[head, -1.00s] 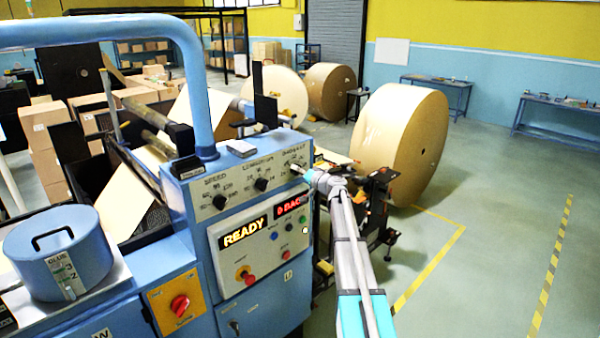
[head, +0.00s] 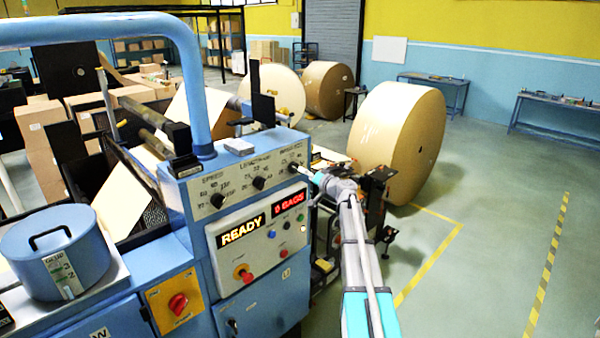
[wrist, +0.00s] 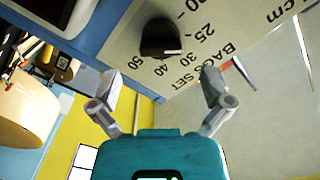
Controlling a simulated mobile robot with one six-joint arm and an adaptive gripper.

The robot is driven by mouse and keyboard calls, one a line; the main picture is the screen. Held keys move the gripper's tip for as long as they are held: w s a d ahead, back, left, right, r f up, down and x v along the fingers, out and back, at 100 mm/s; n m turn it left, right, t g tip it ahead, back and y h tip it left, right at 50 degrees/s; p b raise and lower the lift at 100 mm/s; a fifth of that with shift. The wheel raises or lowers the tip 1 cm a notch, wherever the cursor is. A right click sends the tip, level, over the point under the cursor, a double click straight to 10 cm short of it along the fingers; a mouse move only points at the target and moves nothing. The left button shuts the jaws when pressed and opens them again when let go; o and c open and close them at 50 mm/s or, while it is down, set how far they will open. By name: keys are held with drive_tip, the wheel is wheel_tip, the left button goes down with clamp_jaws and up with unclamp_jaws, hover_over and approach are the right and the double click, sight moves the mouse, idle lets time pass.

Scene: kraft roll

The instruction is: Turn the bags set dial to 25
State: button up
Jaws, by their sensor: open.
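The bags set dial (wrist: 160,38) is a black knob on the pale panel (wrist: 120,45), with "BAGS SET" and marks 25, 30, 40 and 50 around it. Its white pointer line faces the 25 and 30 side; I cannot tell exactly which mark it meets. In the head view the dial (head: 293,167) is the rightmost of three on the control panel. My gripper (wrist: 163,92) is open and empty, its fingers spread below the knob in the wrist view and apart from it. In the head view my gripper (head: 312,177) is just right of the dial.
The speed dial (head: 217,200) and length dial (head: 259,183) are to its left. Below are the READY display (head: 243,230), a red display reading "0 BAGS" (head: 288,205) and several buttons. A large paper roll (head: 395,140) stands behind my arm. Floor on the right is clear.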

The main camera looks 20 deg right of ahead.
drive_tip(key=v, duration=0.7)
drive_tip(key=shift+w, duration=0.1)
idle(0.4)
drive_tip(key=s+a+f+n+g+y+b, duration=0.1)
drive_tip(key=s+a+f+n+g+b, duration=0.15)
drive_tip(key=s+a+f+g, duration=0.55)
drive_tip(key=s+a+f+n+g+b, duration=0.2)
drive_tip(key=s+a+f+b, duration=0.15)
drive_tip(key=a+f, duration=0.95)
drive_tip(key=s+a+f+g+h+b, duration=0.3)
drive_tip(key=s+a+f, duration=0.1)
drive_tip(key=s, duration=0.6)
drive_tip(key=s+a+f+g+h+b, duration=0.3)
drive_tip(key=s+a+f+g+h, duration=0.1)
drive_tip(key=s, duration=0.5)
drive_tip(key=shift+s+a+f, duration=0.35)
drive_tip(key=shift+a+f, duration=0.4)
drive_tip(key=shift+a, duration=0.25)
